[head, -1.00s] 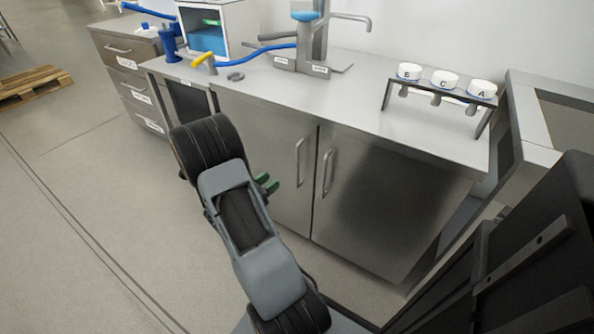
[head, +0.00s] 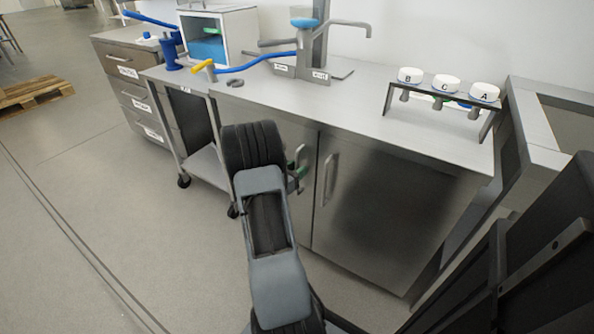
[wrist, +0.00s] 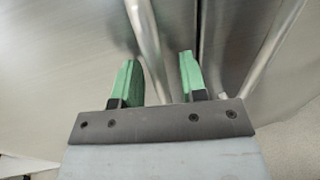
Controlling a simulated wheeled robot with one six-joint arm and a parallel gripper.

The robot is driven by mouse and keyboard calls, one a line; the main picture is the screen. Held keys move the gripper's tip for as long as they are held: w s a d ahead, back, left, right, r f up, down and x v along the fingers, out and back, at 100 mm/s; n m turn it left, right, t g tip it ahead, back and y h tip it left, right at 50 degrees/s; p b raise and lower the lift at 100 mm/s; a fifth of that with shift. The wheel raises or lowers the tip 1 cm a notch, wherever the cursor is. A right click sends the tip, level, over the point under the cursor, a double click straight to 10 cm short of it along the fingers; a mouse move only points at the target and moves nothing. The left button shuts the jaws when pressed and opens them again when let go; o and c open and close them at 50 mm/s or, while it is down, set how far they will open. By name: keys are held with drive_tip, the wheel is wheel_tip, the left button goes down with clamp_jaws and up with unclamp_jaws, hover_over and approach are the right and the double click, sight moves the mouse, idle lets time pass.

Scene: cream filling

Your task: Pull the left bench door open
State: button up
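The left bench door (head: 278,135) is a steel panel, largely hidden behind my arm in the head view, and looks closed. Its vertical bar handle (wrist: 143,30) runs down between the two green fingers in the wrist view. My gripper (wrist: 157,78) is open, with a gap on both sides of the bar. In the head view my gripper (head: 298,168) is at the left door's handle (head: 303,158), near the seam between the doors. The right bench door (head: 375,190) is closed, and its handle (head: 328,178) stands just right of my gripper.
The bench top (head: 400,130) holds a rack (head: 445,92) with white cups marked B, C and A, and a dispenser stand (head: 312,50). A wheeled cart (head: 205,160) stands left of the doors. Open floor (head: 110,220) lies to the left and front.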

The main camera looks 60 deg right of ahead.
clamp_jaws()
idle(0.4)
